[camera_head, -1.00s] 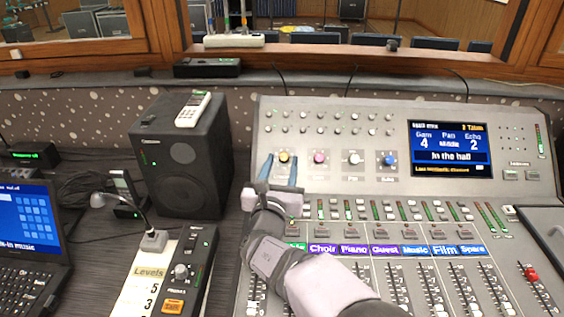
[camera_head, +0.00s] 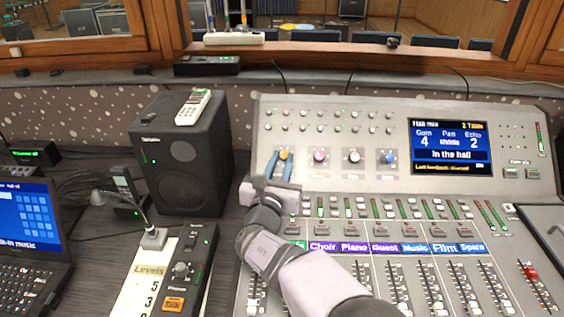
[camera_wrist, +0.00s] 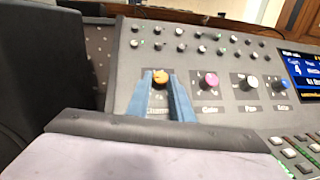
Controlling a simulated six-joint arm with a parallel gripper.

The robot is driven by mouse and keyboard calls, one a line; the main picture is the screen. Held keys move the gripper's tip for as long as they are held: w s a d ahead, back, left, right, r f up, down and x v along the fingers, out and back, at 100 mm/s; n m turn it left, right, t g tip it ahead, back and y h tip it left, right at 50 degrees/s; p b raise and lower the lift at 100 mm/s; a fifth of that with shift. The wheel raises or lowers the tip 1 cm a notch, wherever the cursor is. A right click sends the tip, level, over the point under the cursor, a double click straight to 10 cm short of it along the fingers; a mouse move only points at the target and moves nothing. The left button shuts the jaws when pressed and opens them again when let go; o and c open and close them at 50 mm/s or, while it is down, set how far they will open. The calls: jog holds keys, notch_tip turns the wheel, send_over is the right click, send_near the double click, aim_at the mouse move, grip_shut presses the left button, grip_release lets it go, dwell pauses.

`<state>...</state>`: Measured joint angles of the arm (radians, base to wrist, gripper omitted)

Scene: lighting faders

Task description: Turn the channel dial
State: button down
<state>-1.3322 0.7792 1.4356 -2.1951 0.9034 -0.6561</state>
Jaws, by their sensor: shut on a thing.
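The channel dial is an orange knob (camera_head: 284,155) at the left end of a row of dials on the mixing console (camera_head: 390,105). My gripper (camera_head: 280,158) has its two blue fingers on either side of this knob, shut on it. In the wrist view the orange knob (camera_wrist: 160,77) shows between the fingertips (camera_wrist: 161,79). The label under it is partly hidden by the fingers. A pink dial (camera_head: 320,156), a white dial (camera_head: 353,156) and a blue dial (camera_head: 388,157) stand to its right. The screen (camera_head: 451,148) reads Gain 4, Pan Middle, Echo 2 and "In the hall".
A black speaker (camera_head: 180,165) stands left of the console. A small desk unit (camera_head: 182,270) with a "Levels" sheet (camera_head: 148,275) and a laptop (camera_head: 28,235) are further left. Faders (camera_head: 435,285) and a red-capped fader (camera_head: 530,272) fill the console's front. Small knobs lie behind the dials.

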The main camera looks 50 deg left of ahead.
jog(key=m+h, duration=0.2)
jog(key=m+t+h+p, duration=0.1)
jog(key=m, duration=0.1)
jog(key=shift+s+a+r, duration=0.15)
jog(key=shift+s+a, duration=0.05)
jog(key=shift+a, duration=0.1)
jog(key=shift+a+m+t+h+p, duration=0.15)
jog(key=shift+m+t+h+p, duration=0.15)
jog(key=shift+m+h+p, duration=0.95)
jog(key=shift+m+h, duration=0.35)
jog(key=shift+m, duration=0.3)
jog(key=c, duration=1.6)
grip_release()
jog(key=shift+s, duration=0.1)
jog(key=b+v, duration=0.1)
jog(key=v, duration=0.5)
jog(key=shift+s+b, duration=0.2)
jog(key=shift+b, duration=0.15)
jog(key=shift+s+r, duration=0.1)
jog(key=shift+s, duration=0.25)
